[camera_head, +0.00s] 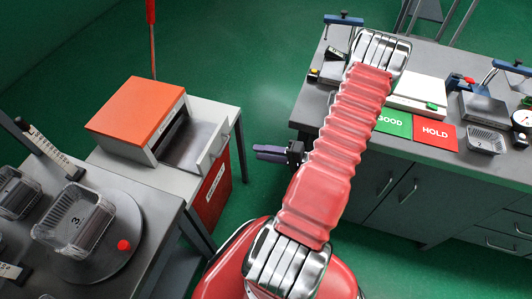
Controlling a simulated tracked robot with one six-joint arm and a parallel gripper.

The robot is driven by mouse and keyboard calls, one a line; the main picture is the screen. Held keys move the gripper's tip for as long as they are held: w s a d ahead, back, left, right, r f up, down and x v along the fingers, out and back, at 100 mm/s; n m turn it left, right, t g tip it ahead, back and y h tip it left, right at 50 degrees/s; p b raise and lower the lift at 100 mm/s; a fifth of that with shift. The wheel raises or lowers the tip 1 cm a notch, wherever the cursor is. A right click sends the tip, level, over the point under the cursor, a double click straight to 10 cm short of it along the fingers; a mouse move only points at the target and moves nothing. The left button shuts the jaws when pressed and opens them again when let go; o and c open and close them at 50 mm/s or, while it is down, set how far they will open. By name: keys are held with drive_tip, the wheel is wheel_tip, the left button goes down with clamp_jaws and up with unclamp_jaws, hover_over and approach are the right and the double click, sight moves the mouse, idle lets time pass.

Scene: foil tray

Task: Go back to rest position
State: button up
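My gripper (262,153) points left from behind my red arm, over the green floor between the two work areas. Its dark purple fingers look close together, and I cannot tell whether there is a gap between them. Nothing shows in the fingers. My arm, with a red ribbed sleeve and shiny metal joints, reaches up across the middle of the view. A foil tray marked 3 (76,226) stands on a round grey turntable (127,218) at the left. A foil tray marked 2 (484,144) sits on the right bench, and another foil tray (16,190) is at the left edge.
An orange-topped box (135,108) with an open front drawer stands on a cart left of my gripper. The grey right bench (312,108) holds green GOOD (395,122) and red HOLD (434,133) cards, a white scale and a dial gauge (523,120). Green floor lies between.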

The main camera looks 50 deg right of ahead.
drive_tip(key=shift+s+d+r, duration=0.1)
drive_tip(key=shift+s+d, duration=0.05)
drive_tip(key=shift+s, duration=0.25)
idle(0.5)
drive_tip(key=s+a+r+g+y, duration=0.2)
drive_tip(key=s+a+r+g, duration=0.1)
drive_tip(key=a+g, duration=0.25)
drive_tip(key=s+a+r+g+y, duration=0.2)
drive_tip(key=s+a+r+g, duration=0.1)
drive_tip(key=a+g, duration=0.25)
drive_tip(key=w+a+r+n+h, duration=0.1)
drive_tip(key=a+r+n+h, duration=0.2)
drive_tip(key=a+r, duration=0.3)
drive_tip(key=w+a+r+n+t+h, duration=0.1)
drive_tip(key=a+r+n, duration=0.5)
drive_tip(key=r, duration=0.6)
drive_tip(key=w+a+r+n+t+h, duration=0.1)
drive_tip(key=a+r+n+h, duration=0.4)
drive_tip(key=r, duration=0.5)
drive_tip(key=shift+w+a, duration=0.9)
drive_tip(key=shift+a, duration=0.2)
